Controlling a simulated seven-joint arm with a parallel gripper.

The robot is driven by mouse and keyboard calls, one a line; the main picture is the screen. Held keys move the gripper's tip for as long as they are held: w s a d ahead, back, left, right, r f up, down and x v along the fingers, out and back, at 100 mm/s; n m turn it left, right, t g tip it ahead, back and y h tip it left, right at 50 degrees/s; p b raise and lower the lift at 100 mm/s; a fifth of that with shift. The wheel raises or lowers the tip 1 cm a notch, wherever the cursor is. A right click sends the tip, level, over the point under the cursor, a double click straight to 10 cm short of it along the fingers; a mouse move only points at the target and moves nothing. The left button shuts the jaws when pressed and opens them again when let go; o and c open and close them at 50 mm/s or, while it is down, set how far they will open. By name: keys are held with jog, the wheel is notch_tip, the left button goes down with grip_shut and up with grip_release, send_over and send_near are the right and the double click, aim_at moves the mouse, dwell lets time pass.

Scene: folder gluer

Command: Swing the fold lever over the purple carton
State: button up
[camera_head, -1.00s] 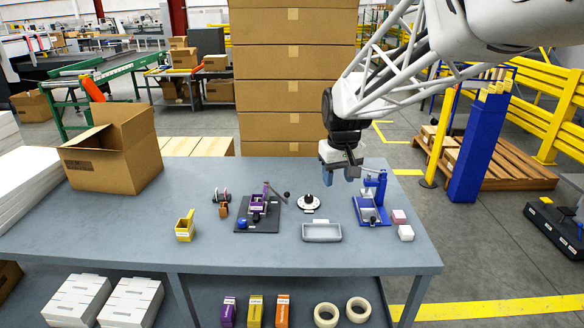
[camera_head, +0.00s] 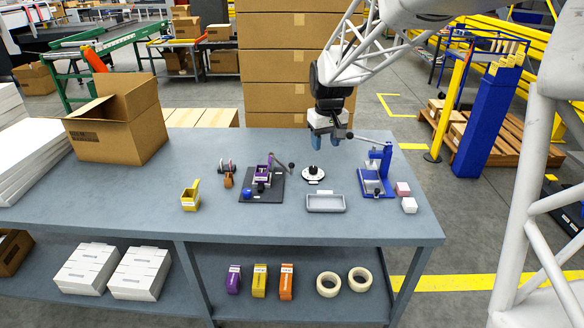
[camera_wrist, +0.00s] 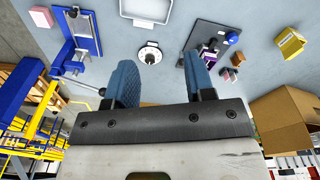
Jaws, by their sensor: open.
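The purple carton (camera_head: 262,178) stands in a fixture on a dark base plate (camera_head: 270,195) on the grey table; it also shows in the wrist view (camera_wrist: 210,45). The fold lever (camera_head: 281,160) rises from that fixture and leans right, ending in a dark knob (camera_head: 291,166), clear of the carton's top. My gripper (camera_head: 327,143) is open and empty above the table's back part, to the right of the lever and apart from it. In the wrist view my two blue fingers (camera_wrist: 160,78) are spread, with nothing between them.
A blue press (camera_head: 380,172) with a long handle (camera_head: 366,137) stands close right of my gripper. A white round dial (camera_head: 313,174), grey tray (camera_head: 326,204), yellow carton (camera_head: 190,198) and two small blocks (camera_head: 403,188) are on the table. An open cardboard box (camera_head: 120,125) is at left.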

jog(key=w+a+f+n, duration=0.1)
jog(key=w+a+f, duration=0.35)
jog(key=w, duration=0.35)
jog(key=n, duration=0.1)
send_over(292, 166)
jog(key=w, duration=0.1)
jog(key=shift+g, duration=0.4)
jog(key=shift+a+f, duration=0.1)
jog(key=shift+f, duration=4.2)
jog(key=shift+f, duration=0.2)
jog(key=shift+f, duration=3.65)
grip_shut()
